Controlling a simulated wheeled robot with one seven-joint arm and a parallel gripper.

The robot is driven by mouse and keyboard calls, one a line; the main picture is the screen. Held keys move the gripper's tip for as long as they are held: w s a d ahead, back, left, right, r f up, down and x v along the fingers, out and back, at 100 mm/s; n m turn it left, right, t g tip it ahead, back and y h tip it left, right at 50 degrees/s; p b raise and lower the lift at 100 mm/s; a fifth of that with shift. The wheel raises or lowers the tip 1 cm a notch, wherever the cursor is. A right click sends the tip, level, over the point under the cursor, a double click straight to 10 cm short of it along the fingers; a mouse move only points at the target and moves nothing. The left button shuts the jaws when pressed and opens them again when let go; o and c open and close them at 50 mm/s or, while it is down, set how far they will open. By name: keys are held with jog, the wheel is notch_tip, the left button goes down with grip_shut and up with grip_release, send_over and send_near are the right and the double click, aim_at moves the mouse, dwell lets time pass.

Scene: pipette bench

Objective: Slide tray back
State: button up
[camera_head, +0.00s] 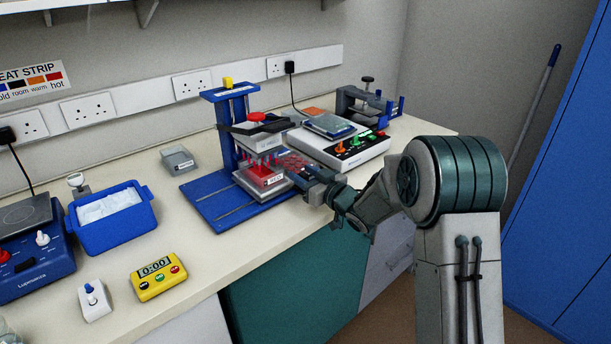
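A pale grey tray (248,187) with a red-topped plate (264,178) on it sits on the blue base (213,205) of a pipetting stand. The base has rails running along it. The stand's head (250,131), with a red knob on top, is above the plate, and a row of red tips hangs close over it. I cannot tell whether the tips touch the plate. My gripper (311,183) is just right of the tray, close to its right edge. Its fingers are small and partly hidden, so contact and opening are unclear.
A white device (345,148) with coloured knobs stands behind my gripper. A blue ice box (113,222), yellow timer (158,276) and small grey box (178,159) are to the left. The bench's front edge runs below my arm.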

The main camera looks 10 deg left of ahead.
jog(key=b+v, duration=0.1)
jog(key=v, duration=1.3)
jog(key=s+d+r+m+h+p, duration=0.2)
jog(key=s+d+m+h, duration=0.1)
jog(key=d+h, duration=0.3)
jog(key=s+d+r+m+h+p, duration=0.1)
jog(key=s+d+r+m+h, duration=0.2)
jog(key=d+h, duration=0.4)
jog(key=s+m+g+p, duration=0.2)
jog(key=s+g, duration=0.7)
jog(key=s, duration=1.3)
jog(key=shift+s+d+f+m+p, duration=0.2)
jog(key=shift+d+f+m+p, duration=0.15)
jog(key=shift+m, duration=0.55)
